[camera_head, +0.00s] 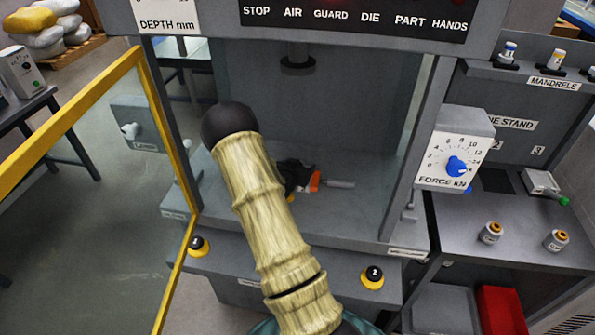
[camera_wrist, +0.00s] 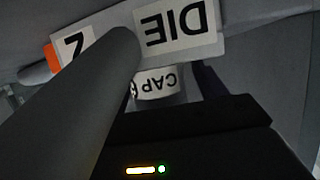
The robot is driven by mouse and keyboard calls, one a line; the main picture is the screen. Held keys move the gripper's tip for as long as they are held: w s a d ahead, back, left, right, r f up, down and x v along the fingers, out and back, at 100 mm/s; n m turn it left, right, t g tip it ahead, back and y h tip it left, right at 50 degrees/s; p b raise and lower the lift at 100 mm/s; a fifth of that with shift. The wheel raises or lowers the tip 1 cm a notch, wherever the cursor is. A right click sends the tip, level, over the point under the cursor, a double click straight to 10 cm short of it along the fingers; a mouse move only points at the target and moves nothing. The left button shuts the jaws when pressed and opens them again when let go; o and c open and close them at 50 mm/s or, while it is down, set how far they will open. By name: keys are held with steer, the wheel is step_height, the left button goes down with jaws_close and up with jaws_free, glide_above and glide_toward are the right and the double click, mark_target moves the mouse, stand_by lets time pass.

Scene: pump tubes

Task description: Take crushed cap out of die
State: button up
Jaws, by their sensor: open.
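The die (camera_wrist: 226,45) shows in the wrist view as a grey block with upside-down labels reading DIE and 2. An orange part and grey rod (camera_head: 340,184) show beside my gripper in the head view, inside the press. A pale cap (camera_wrist: 158,83) marked CAP shows just below the DIE label in the wrist view; its number is partly hidden. My gripper (camera_head: 291,174) is open, low in the press at the die. One dark finger shows right of the cap; I cannot tell whether either finger touches it. My arm hides much of the die in the head view.
The press ram (camera_head: 297,62) hangs above. The yellow-framed guard door (camera_head: 75,112) stands open at left. The force dial (camera_head: 456,160) is at right. Beyond it are a die stand (camera_head: 510,225) with small pieces and a red bin (camera_head: 500,310). A dark round bar (camera_wrist: 80,105) crosses the wrist view.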

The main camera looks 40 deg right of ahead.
steer(key=c, duration=1.2)
steer(key=shift+r+b, duration=0.6)
steer(key=shift+r, duration=4.45)
